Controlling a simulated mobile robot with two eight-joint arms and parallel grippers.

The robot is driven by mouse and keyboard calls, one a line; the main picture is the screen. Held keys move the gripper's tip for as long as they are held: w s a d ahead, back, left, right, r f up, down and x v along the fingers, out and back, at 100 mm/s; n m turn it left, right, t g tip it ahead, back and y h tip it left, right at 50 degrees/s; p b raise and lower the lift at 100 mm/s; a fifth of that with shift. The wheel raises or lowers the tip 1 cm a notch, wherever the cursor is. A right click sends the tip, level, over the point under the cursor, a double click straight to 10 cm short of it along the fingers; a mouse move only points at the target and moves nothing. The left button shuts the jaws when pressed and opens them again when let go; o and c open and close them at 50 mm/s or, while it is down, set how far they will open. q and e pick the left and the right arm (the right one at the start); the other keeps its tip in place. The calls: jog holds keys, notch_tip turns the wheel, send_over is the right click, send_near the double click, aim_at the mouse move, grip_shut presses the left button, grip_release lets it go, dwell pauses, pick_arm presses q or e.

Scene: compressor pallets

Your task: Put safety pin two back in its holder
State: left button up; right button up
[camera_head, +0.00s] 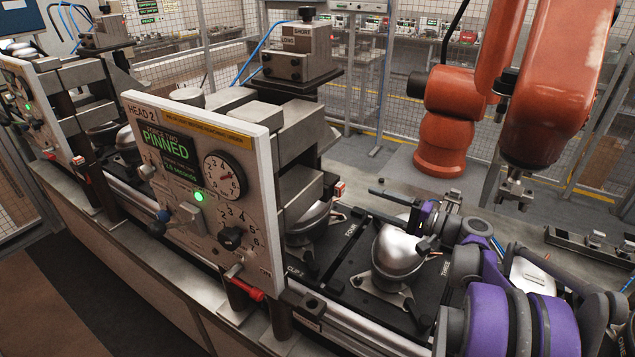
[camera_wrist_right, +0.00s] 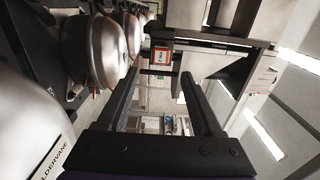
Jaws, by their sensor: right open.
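Head 2's panel (camera_head: 205,185) shows PINNED in green and a lit green lamp. A red-handled pin (camera_head: 250,288) with a bare metal shaft sticks out at its lower front edge. Whether this is safety pin two or where its holder is, I cannot tell. A small red-edged tag (camera_head: 340,188) sits on the far side of the press; a red-framed tag (camera_wrist_right: 161,56) shows ahead of my fingers in the wrist view. My right gripper (camera_head: 397,218) is open and empty, above the silver compressor, pointing left toward the press; its fingers (camera_wrist_right: 161,75) are apart.
A silver compressor (camera_head: 400,250) stands on the black pallet beneath my right gripper; more domes (camera_wrist_right: 108,50) line the left of the wrist view. The press frame (camera_head: 300,190) stands left of the gripper. An orange robot arm (camera_head: 540,100) hangs at back right.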

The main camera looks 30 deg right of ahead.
aim_at(343, 191)
pick_arm(q)
jog(key=shift+d+r+p, duration=0.1)
jog(key=shift+r+p, duration=0.35)
jog(key=shift+r, duration=0.2)
pick_arm(e)
jog(key=shift+x, duration=4.25)
pick_arm(q)
jog(key=shift+r, duration=0.1)
pick_arm(e)
grip_shut()
jog(key=shift+s, duration=0.1)
pick_arm(q)
jog(key=shift+f, duration=0.35)
pick_arm(e)
jog(key=shift+v, duration=2.9)
pick_arm(q)
jog(key=shift+s+f+b, duration=0.2)
jog(key=shift+f+b, duration=0.15)
jog(key=shift+b, duration=0.1)
pick_arm(e)
jog(key=v, duration=0.6)
